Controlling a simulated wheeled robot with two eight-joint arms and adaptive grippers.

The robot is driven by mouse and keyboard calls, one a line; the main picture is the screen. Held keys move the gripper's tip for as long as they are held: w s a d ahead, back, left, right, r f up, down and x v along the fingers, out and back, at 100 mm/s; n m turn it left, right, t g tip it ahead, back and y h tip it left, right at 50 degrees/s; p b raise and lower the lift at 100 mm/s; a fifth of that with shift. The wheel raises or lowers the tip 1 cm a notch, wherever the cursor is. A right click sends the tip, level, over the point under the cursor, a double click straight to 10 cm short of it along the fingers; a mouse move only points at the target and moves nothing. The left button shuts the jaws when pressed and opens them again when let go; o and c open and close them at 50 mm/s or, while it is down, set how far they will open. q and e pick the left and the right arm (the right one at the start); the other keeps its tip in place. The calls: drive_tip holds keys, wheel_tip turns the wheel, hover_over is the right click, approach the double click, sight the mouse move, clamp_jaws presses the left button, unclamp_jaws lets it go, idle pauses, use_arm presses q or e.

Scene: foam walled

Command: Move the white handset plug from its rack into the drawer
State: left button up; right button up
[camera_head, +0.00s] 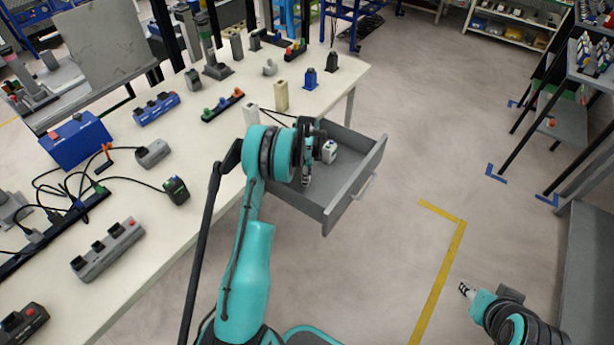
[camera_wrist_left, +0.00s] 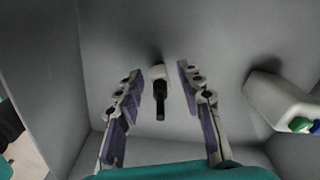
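The grey drawer (camera_head: 345,207) is pulled out from the white table. My left gripper (camera_head: 306,178) reaches down into it. In the left wrist view my left gripper (camera_wrist_left: 160,90) is open, its two fingers apart. A small white plug (camera_wrist_left: 158,72) with a black stem sits between the fingers inside the drawer, with a gap on both sides. I cannot tell for certain that it is the handset plug. The arm hides it in the head view. My right gripper (camera_head: 466,289) is at the lower right, above the floor, away from the table; its opening is unclear.
Another white object (camera_head: 328,152) lies in the drawer; in the left wrist view a white body with green and blue parts (camera_wrist_left: 280,103) is right of the fingers. Racks, including a grey one (camera_head: 107,250), and cables cover the table (camera_head: 190,225). The floor (camera_head: 420,150) right of the drawer is clear.

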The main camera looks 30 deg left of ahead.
use_arm(q)
drive_tip(key=shift+r, duration=0.15)
drive_tip(key=shift+r+p, duration=0.3)
drive_tip(key=shift+r, duration=0.05)
wheel_tip(320, 180, up, 12)
drive_tip(key=p, duration=0.3)
drive_tip(key=shift+d+f+p, duration=0.1)
drive_tip(key=shift+f+p, duration=0.15)
drive_tip(key=shift+p, duration=0.05)
drive_tip(key=s+d+r+n+t, duration=0.25)
drive_tip(key=s+d+r, duration=0.3)
drive_tip(key=r, duration=0.35)
drive_tip(key=s+d+r+n+t, duration=0.1)
drive_tip(key=s+d+r+n, duration=0.35)
drive_tip(key=d+r, duration=0.4)
drive_tip(key=s+d+r+n+t, duration=0.1)
drive_tip(key=s+d+n+t, duration=0.1)
drive_tip(key=s, duration=0.7)
drive_tip(key=s+d+r+n+t, duration=0.1)
drive_tip(key=s+d+n, duration=0.4)
drive_tip(key=s, duration=0.4)
drive_tip(key=shift+s+d+t, duration=0.15)
drive_tip(key=shift+s+t, duration=0.2)
drive_tip(key=shift+s, duration=0.05)
